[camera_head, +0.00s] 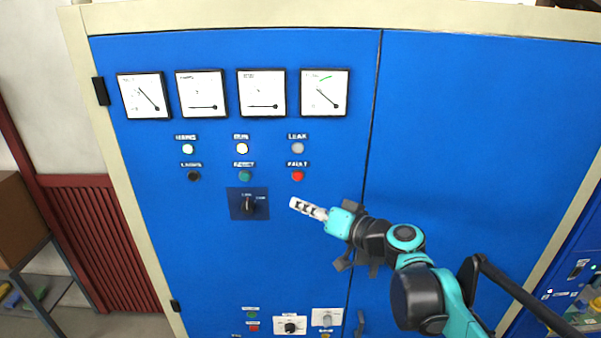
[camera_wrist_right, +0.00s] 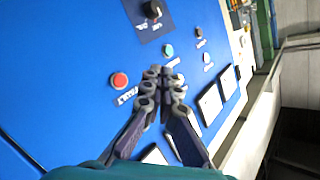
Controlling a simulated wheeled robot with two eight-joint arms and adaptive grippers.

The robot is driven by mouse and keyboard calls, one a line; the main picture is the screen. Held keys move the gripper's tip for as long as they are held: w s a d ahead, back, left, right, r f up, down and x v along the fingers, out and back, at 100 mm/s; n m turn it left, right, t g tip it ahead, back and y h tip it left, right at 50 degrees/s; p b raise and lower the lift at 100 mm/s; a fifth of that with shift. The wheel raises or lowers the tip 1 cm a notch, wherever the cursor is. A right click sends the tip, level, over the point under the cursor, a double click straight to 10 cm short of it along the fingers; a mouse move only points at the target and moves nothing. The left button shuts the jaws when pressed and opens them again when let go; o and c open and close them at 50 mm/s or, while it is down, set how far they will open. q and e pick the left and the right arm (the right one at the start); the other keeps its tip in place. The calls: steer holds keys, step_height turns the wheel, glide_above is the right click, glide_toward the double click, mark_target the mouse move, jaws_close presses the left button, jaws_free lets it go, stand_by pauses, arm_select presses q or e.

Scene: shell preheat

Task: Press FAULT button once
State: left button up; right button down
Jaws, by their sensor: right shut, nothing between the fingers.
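The red FAULT button (camera_head: 297,176) is on the blue cabinet door, under its label and at the right end of the lower row. It also shows in the right wrist view (camera_wrist_right: 119,80), left of the fingertips. My right gripper (camera_head: 294,204) is shut and empty, and in the head view its tips appear just below the button. In the right wrist view the closed fingers (camera_wrist_right: 164,74) point at the panel, between the red button and a teal button (camera_wrist_right: 168,50). I cannot tell the exact gap to the panel. My left gripper is not in view.
Beside FAULT are a teal button (camera_head: 245,176) and a black button (camera_head: 193,176). Lamps sit above, including the grey LEAK lamp (camera_head: 297,148). A black rotary switch (camera_head: 248,204) is left of the gripper. Several gauges (camera_head: 325,93) line the top. The right door is bare.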

mark_target(298, 176)
steer(key=shift+w+b, duration=0.65)
steer(key=shift+w, duration=3.75)
steer(key=shift+w, duration=0.15)
steer(key=shift+w, duration=0.3)
steer(key=shift+w, duration=0.4)
steer(key=shift+s, duration=0.9)
